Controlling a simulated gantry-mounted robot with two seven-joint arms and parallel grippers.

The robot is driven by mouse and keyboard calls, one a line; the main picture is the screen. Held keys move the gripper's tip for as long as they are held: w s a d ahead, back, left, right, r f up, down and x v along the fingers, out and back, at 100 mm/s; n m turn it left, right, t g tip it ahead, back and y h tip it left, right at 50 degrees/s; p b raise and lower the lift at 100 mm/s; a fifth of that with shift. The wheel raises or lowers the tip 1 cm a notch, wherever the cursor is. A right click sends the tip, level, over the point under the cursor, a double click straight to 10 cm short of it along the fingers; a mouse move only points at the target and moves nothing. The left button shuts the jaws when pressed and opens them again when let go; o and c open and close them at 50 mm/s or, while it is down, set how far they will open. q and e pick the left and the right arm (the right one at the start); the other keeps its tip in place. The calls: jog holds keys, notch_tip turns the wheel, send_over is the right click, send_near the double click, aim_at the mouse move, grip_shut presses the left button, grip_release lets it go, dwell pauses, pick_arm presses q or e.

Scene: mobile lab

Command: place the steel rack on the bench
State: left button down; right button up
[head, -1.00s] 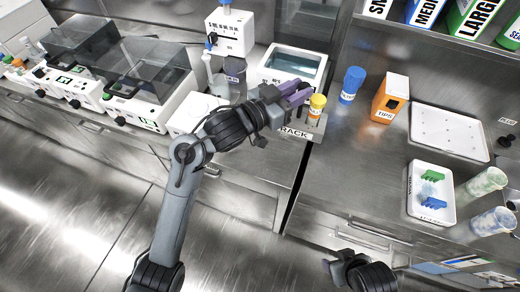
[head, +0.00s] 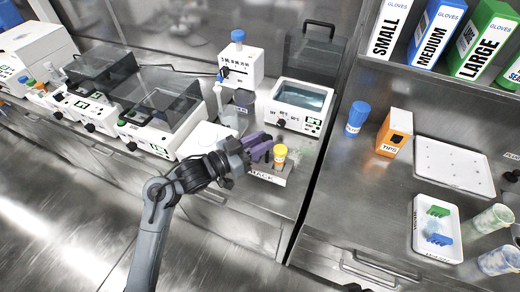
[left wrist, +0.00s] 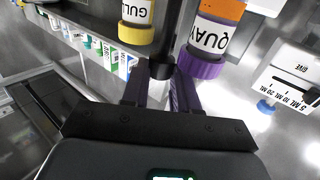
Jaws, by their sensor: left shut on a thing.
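My left gripper (head: 272,152) is shut on the steel rack (head: 266,174), whose label reads RACK. The rack hangs at the front of the left bench (head: 243,205); I cannot tell whether it touches the top. A yellow-capped jar (head: 280,153) stands in it.
A water bath (head: 297,105), a white dispenser (head: 238,62) and lidded machines (head: 160,125) stand behind and left. Right of the gap are a blue-capped jar (head: 356,117), a tips box (head: 394,133) and trays (head: 452,166).

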aim_at(260, 166)
pick_arm(q)
notch_tip(260, 166, down, 3)
jog(key=shift+r+p, duration=0.1)
jog(key=shift+p, duration=0.25)
jog(key=shift+f, duration=0.6)
jog(key=c, duration=0.9)
grip_release()
jog(key=shift+f, duration=0.1)
jog(key=shift+o, duration=0.2)
